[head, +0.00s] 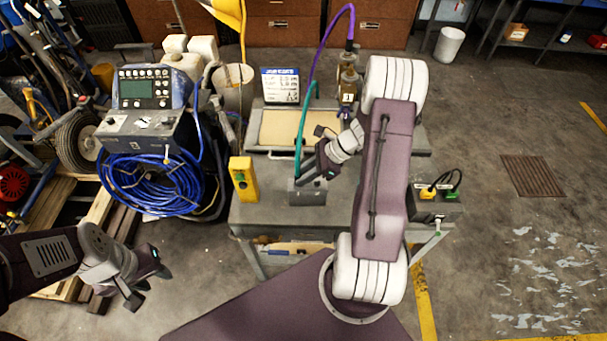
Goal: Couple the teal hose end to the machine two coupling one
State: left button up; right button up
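The teal hose (302,130) hangs down at the middle of the bench, and its lower end reaches a small grey block (307,197) near the bench's front edge. My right gripper (313,178) is just above this block, beside the hose's lower end; I cannot tell whether its fingers touch or hold it. A brass fitting (348,82) with a small numbered tag stands at the back of the bench, with a purple hose (322,45) arching to its top. Which part is the machine two coupling one is unclear. My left gripper (148,283) is open and empty, low at the left, away from the bench.
The bench (262,213) holds a shallow tray (265,127), a printed card (280,86), a yellow box (243,178) and a dark box with plugs (432,207). A control panel (150,88) with a coiled blue hose (150,180) stands left.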

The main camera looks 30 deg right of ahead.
grip_shut()
jog(key=shift+r, duration=0.15)
jog(key=shift+r+p, duration=0.35)
jog(key=shift+p, duration=0.15)
jog(key=shift+r, duration=0.15)
notch_tip(320, 180, up, 4)
jog(key=p, duration=0.3)
jog(key=shift+p, duration=0.4)
